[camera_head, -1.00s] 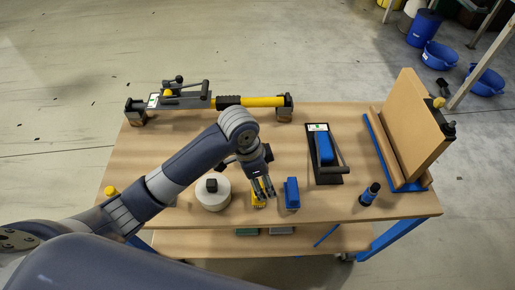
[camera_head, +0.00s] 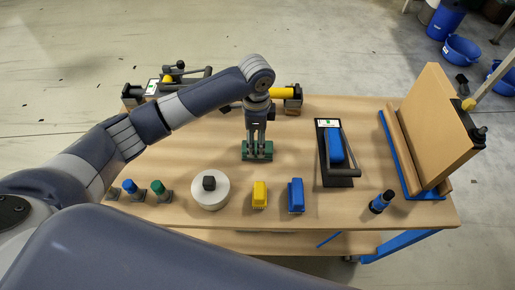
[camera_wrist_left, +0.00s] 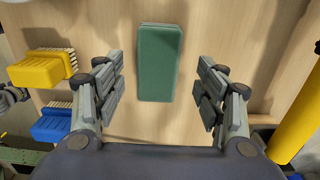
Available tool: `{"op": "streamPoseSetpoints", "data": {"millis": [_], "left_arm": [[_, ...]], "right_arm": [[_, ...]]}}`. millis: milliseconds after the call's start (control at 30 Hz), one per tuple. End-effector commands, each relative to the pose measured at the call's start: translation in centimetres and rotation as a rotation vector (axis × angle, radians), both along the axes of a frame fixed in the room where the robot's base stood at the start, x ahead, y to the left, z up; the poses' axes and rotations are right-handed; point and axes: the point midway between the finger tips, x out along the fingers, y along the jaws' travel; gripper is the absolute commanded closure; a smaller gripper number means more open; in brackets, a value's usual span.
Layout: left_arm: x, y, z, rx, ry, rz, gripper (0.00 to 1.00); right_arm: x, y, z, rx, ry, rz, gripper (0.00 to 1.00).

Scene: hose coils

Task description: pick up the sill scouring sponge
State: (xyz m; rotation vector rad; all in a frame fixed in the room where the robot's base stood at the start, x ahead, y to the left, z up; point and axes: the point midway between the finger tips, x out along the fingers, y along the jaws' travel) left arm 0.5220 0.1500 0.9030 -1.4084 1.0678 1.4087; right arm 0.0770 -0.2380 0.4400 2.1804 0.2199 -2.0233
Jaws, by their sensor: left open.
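A green block, which looks like the scouring sponge (camera_head: 257,157), lies flat on the wooden table towards its back middle. My left gripper (camera_head: 257,143) points down over it, open and empty, its fingers partly covering the sponge in the head view. In the left wrist view the sponge (camera_wrist_left: 160,62) shows as a long green rectangle between the two spread fingers of the left gripper (camera_wrist_left: 160,80), with a gap on each side. How high the fingertips are above the table is hard to tell. My right gripper is not in view.
A yellow brush (camera_head: 260,194) and a blue brush (camera_head: 295,195) stand nearer the front, beside a white round piece (camera_head: 210,191). A black board with a blue block (camera_head: 335,147) lies to the right. A yellow-and-black tool (camera_head: 283,93) lies along the back edge.

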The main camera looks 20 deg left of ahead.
Motion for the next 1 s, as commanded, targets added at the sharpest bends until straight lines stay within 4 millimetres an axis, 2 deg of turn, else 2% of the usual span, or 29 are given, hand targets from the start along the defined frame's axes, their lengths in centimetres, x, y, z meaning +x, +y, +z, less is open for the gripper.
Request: {"op": "streamPoseSetpoints", "data": {"millis": [167, 300, 600, 667, 800, 833, 1000], "left_arm": [[-0.3, -0.3, -2.4, 0.002, 0.005, 0.001, 0.35], [-0.2, -0.3, -4.3, 0.002, 0.002, 0.001, 0.35], [-0.2, -0.3, -4.9, 0.001, -0.001, -0.001, 0.35], [-0.2, -0.3, -4.9, 0.001, -0.001, 0.000, 0.46], [-0.2, -0.3, -4.9, 0.001, -0.001, 0.000, 0.78], [-0.2, -0.3, -4.9, 0.001, -0.001, 0.000, 0.81], [-0.2, -0.3, -4.9, 0.001, -0.001, 0.000, 0.81]], "right_arm": [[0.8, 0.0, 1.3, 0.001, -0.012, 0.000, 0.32], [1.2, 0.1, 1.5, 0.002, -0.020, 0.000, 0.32], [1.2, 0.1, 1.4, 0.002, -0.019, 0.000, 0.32], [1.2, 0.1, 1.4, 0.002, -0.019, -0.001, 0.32], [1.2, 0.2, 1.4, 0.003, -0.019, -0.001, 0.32], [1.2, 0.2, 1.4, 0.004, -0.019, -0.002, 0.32], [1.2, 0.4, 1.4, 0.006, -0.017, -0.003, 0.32]]}}
